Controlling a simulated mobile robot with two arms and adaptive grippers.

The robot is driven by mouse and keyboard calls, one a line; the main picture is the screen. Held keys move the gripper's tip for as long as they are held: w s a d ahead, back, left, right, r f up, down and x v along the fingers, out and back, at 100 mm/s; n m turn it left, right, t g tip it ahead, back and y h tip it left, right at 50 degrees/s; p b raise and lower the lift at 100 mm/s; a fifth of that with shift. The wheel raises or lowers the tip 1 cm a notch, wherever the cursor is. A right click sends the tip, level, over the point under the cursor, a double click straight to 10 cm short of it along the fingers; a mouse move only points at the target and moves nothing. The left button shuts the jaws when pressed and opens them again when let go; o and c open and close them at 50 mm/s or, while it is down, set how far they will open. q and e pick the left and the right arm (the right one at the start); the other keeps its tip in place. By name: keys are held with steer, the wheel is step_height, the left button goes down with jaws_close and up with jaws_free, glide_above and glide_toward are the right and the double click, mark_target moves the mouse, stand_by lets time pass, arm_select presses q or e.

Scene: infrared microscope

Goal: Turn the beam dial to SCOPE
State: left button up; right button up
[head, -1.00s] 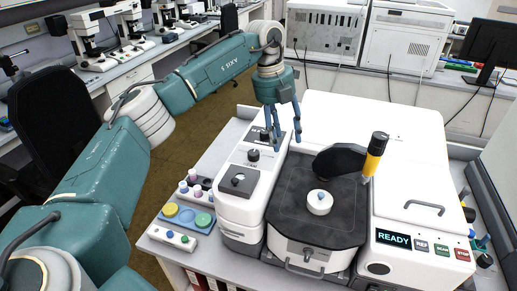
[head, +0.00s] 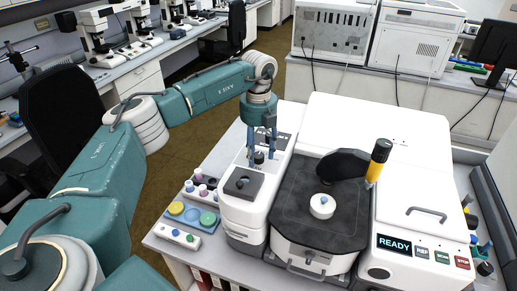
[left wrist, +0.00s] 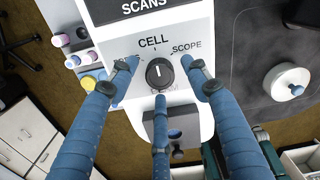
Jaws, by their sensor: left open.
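The beam dial (left wrist: 160,73) is a round black knob on the white front part of the microscope. Its white pointer line faces up, roughly toward the word CELL; the SCOPE label (left wrist: 187,48) is to its upper right. In the head view the dial (head: 258,157) shows between the fingers. My left gripper (head: 262,153) points down over it, open. In the left wrist view its three blue fingers (left wrist: 160,78) stand around the dial, left, right and below; I cannot tell whether any touches it. My right gripper is out of view.
A dark square panel with a small knob (head: 242,183) sits in front of the dial. The dark stage (head: 290,215) with a white round holder (head: 322,205) is to the right. A tray of colored pots (head: 190,215) is at left.

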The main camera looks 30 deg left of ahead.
arm_select(q)
steer(key=shift+f, duration=0.2)
steer(key=c, duration=1.1)
steer(key=shift+m, duration=0.3)
steer(key=shift+c, duration=0.2)
steer(key=shift+m, duration=0.6)
steer(key=m+b, duration=0.1)
steer(key=m, duration=0.7)
steer(key=shift+m+b, duration=0.3)
steer(key=shift+m, duration=0.7)
steer(key=shift+w, duration=0.1)
